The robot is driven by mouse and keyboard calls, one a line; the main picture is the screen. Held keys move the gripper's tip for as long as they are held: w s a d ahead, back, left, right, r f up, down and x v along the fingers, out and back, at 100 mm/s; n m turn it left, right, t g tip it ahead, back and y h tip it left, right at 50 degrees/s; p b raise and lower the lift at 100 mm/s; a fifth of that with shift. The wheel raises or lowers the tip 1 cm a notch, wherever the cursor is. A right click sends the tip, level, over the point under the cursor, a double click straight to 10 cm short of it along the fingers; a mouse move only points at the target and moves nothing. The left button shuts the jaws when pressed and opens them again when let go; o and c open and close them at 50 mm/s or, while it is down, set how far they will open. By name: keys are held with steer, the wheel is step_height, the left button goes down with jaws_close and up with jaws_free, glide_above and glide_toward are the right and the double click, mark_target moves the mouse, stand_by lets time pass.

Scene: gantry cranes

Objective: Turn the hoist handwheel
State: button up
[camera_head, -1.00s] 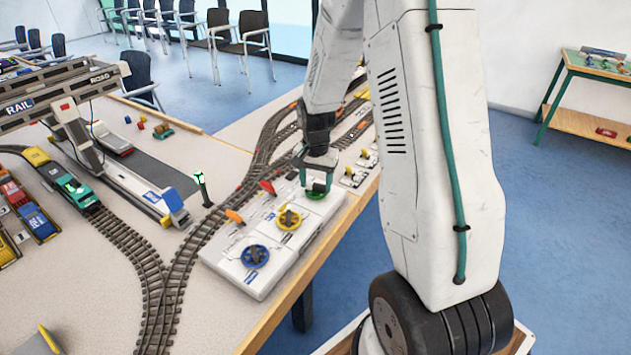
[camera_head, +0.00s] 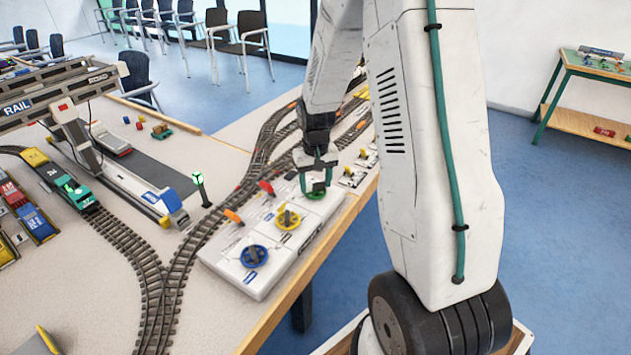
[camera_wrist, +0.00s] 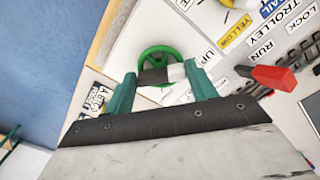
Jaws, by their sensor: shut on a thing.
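The green handwheel (camera_head: 315,195) lies at the far end of the white control panel (camera_head: 233,262). In the wrist view the wheel (camera_wrist: 144,55) has a dark and white crossbar (camera_wrist: 158,76) over its middle, with an "UP" label beside it. My gripper (camera_head: 317,184) reaches down over this wheel, its two green fingers on either side. In the wrist view my gripper (camera_wrist: 161,76) is shut on the crossbar, one finger at each end. The fingers hide part of the rim.
A yellow wheel (camera_head: 288,219) and a blue wheel (camera_head: 254,256) sit nearer on the panel. Orange (camera_head: 233,216) and red (camera_head: 266,187) levers stand along its left side; the red lever (camera_wrist: 273,77) is close to my gripper. Rail track (camera_head: 178,270) runs left of the panel.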

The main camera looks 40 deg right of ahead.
mark_target(315, 184)
stand_by(0.4)
steer(key=o, duration=1)
steer(key=shift+r, duration=0.1)
step_height(315, 184, up, 8)
steer(key=shift+f, duration=0.15)
